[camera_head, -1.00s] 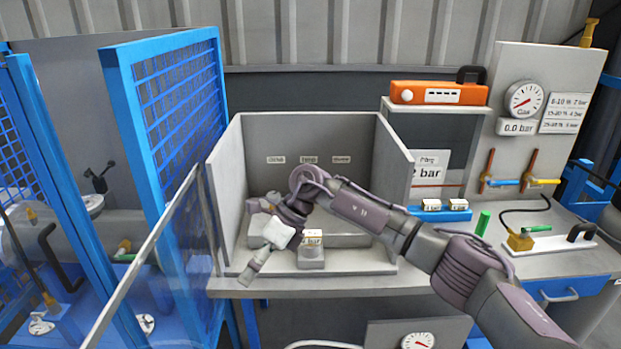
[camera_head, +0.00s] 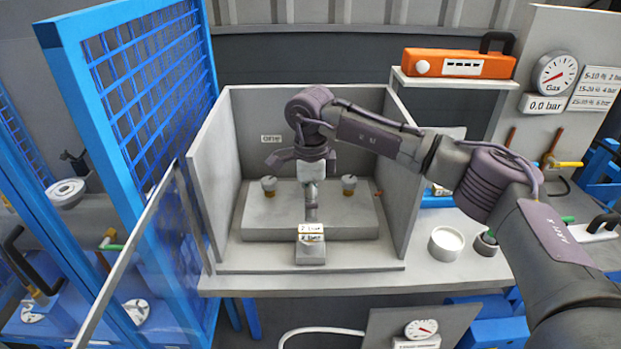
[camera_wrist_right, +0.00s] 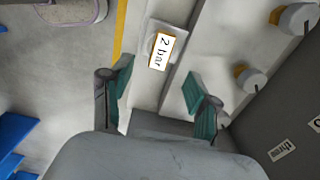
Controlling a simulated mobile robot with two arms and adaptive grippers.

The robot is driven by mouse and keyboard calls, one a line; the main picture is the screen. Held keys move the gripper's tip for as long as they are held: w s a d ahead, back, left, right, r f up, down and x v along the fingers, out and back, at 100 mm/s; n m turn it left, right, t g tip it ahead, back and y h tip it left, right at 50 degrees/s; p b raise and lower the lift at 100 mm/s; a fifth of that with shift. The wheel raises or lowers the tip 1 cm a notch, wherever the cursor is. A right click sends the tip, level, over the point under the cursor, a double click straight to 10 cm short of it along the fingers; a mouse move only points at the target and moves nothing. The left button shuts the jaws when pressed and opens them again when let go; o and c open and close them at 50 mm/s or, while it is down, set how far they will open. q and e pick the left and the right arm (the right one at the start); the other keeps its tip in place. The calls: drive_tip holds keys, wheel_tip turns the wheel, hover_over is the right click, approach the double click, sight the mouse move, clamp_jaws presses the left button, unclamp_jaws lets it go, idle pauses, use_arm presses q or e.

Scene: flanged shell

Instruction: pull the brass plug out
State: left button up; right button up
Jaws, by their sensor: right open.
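My right gripper (camera_head: 311,212) points down inside the grey booth, over the middle of a grey block (camera_head: 262,228). In the right wrist view the gripper (camera_wrist_right: 160,75) is open, with nothing between its teal pads. Two grey-capped plugs with brass collars, the left one (camera_head: 268,186) and the right one (camera_head: 349,184), stand upright on the block, on either side of the gripper. Two capped plugs, one (camera_wrist_right: 297,18) above the other (camera_wrist_right: 252,80), also show at the right of the wrist view. The block's middle is hidden by my gripper. My left gripper is not in view.
A stand with a "2 bar" card (camera_wrist_right: 161,50) is in front of the block. Booth walls (camera_head: 208,180) close both sides; a clear panel (camera_head: 150,260) and blue mesh frame (camera_head: 150,90) stand left. A white cup (camera_head: 446,243) stands on the bench at right.

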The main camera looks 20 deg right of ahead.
sight(311, 229)
wheel_tip(311, 229, down, 7)
drive_tip(key=shift+r+p, duration=0.1)
drive_tip(key=shift+p, duration=0.6)
drive_tip(key=shift+w+f, duration=0.1)
drive_tip(key=shift+f, duration=0.5)
clamp_jaws()
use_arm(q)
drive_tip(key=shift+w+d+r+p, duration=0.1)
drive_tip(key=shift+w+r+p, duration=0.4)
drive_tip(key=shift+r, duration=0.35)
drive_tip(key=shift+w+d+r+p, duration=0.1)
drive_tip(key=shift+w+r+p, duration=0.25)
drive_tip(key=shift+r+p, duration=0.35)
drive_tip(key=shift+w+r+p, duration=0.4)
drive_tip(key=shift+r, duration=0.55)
use_arm(e)
drive_tip(key=shift+r, duration=3.05)
